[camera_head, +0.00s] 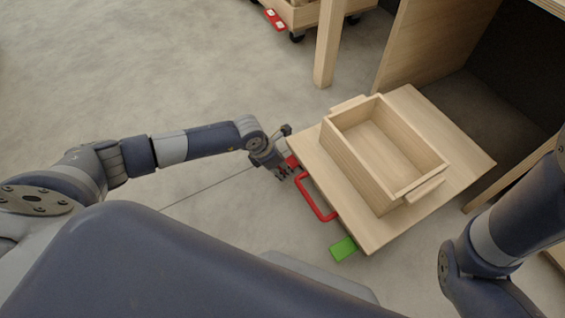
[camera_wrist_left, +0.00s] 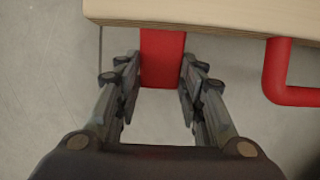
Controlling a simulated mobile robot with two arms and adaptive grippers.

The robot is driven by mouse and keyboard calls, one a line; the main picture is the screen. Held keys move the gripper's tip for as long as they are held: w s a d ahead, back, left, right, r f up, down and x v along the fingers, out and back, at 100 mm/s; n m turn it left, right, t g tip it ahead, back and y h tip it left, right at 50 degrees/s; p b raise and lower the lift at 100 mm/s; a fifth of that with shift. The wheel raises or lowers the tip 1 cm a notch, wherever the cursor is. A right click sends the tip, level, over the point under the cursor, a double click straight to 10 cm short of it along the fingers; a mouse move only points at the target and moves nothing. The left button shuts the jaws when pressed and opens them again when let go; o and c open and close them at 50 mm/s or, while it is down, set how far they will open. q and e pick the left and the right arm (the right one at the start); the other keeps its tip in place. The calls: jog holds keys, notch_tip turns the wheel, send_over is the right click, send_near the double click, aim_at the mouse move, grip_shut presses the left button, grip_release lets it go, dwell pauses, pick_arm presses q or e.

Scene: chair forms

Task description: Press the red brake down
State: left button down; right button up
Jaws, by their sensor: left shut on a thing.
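The red brake (camera_wrist_left: 162,58) is a flat red tab that sticks out from under the edge of the wooden board. My left gripper (camera_wrist_left: 160,88) has its fingers on both sides of the red tab, at its outer end. In the head view my left gripper (camera_head: 279,170) is at the board's left corner and covers most of the red brake (camera_head: 292,162). My right gripper is out of view; only part of my right arm shows at the lower right.
The wooden board (camera_head: 445,126) carries an open wooden box (camera_head: 338,150). A red handle (camera_head: 314,203) and a green tab (camera_head: 343,249) stick out at its front edge. A wooden post (camera_head: 327,45) and another cart (camera_head: 300,14) stand behind. The floor at left is clear.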

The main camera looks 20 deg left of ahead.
pick_arm(q)
jog(key=shift+f+t, duration=0.25)
jog(key=shift+t, duration=0.05)
jog(key=c, duration=1)
grip_release()
jog(key=shift+c, duration=0.2)
jog(key=v, duration=1.2)
jog(key=shift+a, duration=0.25)
jog(key=shift+f, duration=0.1)
